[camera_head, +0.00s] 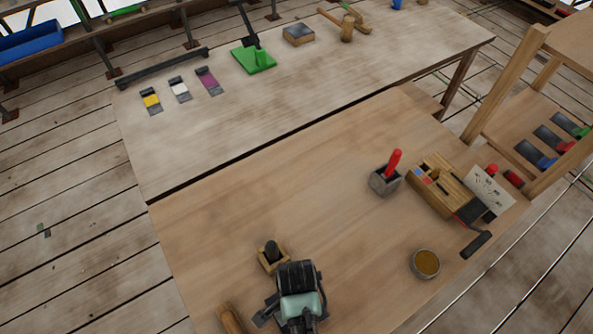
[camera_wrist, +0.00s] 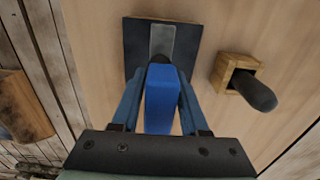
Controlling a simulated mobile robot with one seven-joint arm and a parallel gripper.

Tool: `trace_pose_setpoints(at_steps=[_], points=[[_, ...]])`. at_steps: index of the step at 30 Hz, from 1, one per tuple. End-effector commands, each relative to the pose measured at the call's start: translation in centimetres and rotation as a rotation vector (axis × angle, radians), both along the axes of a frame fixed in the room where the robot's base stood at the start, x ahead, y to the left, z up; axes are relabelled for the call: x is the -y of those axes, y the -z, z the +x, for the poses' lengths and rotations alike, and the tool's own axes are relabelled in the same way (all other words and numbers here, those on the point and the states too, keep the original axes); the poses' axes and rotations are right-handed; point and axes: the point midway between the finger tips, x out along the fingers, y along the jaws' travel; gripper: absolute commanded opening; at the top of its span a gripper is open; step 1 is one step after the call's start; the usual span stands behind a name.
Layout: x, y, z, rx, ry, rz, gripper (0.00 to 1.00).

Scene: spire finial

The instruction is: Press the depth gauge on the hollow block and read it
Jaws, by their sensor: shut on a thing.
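My gripper (camera_head: 298,300) is low over the near edge of the wooden table in the head view. In the wrist view my gripper (camera_wrist: 160,85) is shut on a blue block-shaped handle (camera_wrist: 160,108). Beyond the handle is a dark square plate (camera_wrist: 187,45) with a grey strip; I cannot tell whether the two are joined or touching. A small wooden block with a square opening (camera_head: 270,262) has a dark round-ended rod in it and also shows in the wrist view (camera_wrist: 226,72). Which piece is the depth gauge is unclear.
A wooden box (camera_head: 437,190) with a dial card (camera_head: 488,193) stands at the right. A round bowl (camera_head: 425,263) is near the front edge. A second table (camera_head: 280,100) behind holds coloured tags, a green stand and a mallet. The middle of the near table is clear.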

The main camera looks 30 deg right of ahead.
Motion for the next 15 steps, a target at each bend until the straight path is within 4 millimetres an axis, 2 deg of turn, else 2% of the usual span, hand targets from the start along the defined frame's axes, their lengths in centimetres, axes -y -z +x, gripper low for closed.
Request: trace_pose_setpoints(at_steps=[5,15], points=[[-0.1,-0.4,-0.1,-0.003,0.000,0.001,0.00],[0.0,-3.2,0.0,-0.001,0.000,0.000,0.00]])
